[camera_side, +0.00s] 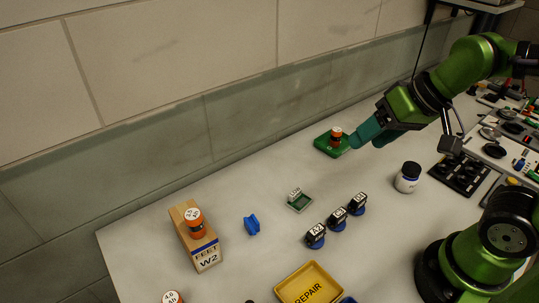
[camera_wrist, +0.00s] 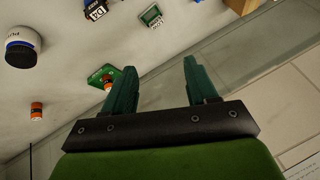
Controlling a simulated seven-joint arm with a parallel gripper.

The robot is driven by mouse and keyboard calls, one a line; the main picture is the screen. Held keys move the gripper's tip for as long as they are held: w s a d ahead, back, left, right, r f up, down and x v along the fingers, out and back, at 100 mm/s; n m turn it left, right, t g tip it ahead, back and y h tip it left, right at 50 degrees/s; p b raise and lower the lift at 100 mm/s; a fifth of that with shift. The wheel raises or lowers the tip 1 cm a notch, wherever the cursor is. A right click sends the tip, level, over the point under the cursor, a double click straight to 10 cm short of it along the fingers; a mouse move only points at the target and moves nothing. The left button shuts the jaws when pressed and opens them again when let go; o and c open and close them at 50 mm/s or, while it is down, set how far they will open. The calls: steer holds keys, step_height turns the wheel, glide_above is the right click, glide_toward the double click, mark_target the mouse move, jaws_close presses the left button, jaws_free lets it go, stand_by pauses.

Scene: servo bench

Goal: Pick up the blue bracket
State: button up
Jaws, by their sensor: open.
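The blue bracket (camera_side: 251,224) lies on the light bench in the side view, right of a wooden block and left of a small green-edged tray. A sliver of blue shows at the top edge of the wrist view, too cut off to identify. My gripper (camera_side: 360,136) is far off, up and to the right of the bracket in the side view, beside a green plate. In the wrist view my gripper (camera_wrist: 159,63) shows two teal fingers apart with nothing between them.
A green plate (camera_side: 322,143) bears an orange cylinder (camera_side: 336,131). A wooden block (camera_side: 205,256) labelled FEET W2 carries another orange piece (camera_side: 195,222). The small tray (camera_side: 299,205), black-topped blue pieces (camera_side: 337,219), yellow REPAIR bin (camera_side: 296,297) and white jar (camera_side: 406,180) stand around. Bare bench surrounds the bracket.

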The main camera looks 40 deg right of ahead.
steer(key=w+a+f+n+g, duration=0.2)
steer(key=w+a+g, duration=0.1)
steer(key=w+a, duration=0.35)
steer(key=g+h, duration=0.3)
glide_above(252, 222)
step_height(252, 222, down, 3)
steer(key=shift+m, duration=0.4)
step_height(252, 222, down, 17)
steer(key=shift+r, duration=0.2)
steer(key=shift+c, duration=0.3)
jaws_close()
steer(key=shift+r, duration=0.1)
